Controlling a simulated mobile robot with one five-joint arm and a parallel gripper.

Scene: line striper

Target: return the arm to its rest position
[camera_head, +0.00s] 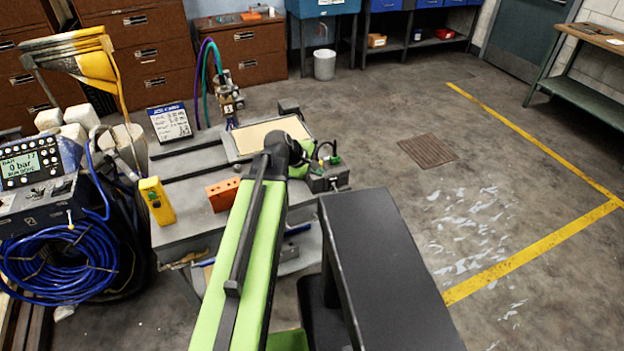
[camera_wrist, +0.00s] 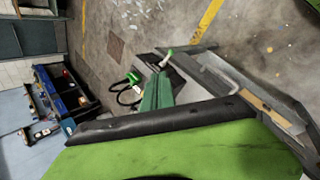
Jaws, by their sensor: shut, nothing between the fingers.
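My arm (camera_head: 246,250), light green with a black strip, rises from the bottom of the head view. It reaches up to a dark joint (camera_head: 285,150) in front of the grey cart's top. My gripper's fingers cannot be made out in the head view; the arm's own links cover what lies behind them. In the wrist view a broad green link of mine with a black edge (camera_wrist: 150,131) fills the lower part, and no fingertips show. I see nothing held.
The grey cart (camera_head: 180,237) carries an orange block (camera_head: 222,194), a yellow device (camera_head: 157,201), a framed tan panel (camera_head: 270,133) and a grey box with cables (camera_head: 326,180). A blue hose coil (camera_head: 62,265) is at left. Open floor with yellow lines (camera_head: 530,244) lies right.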

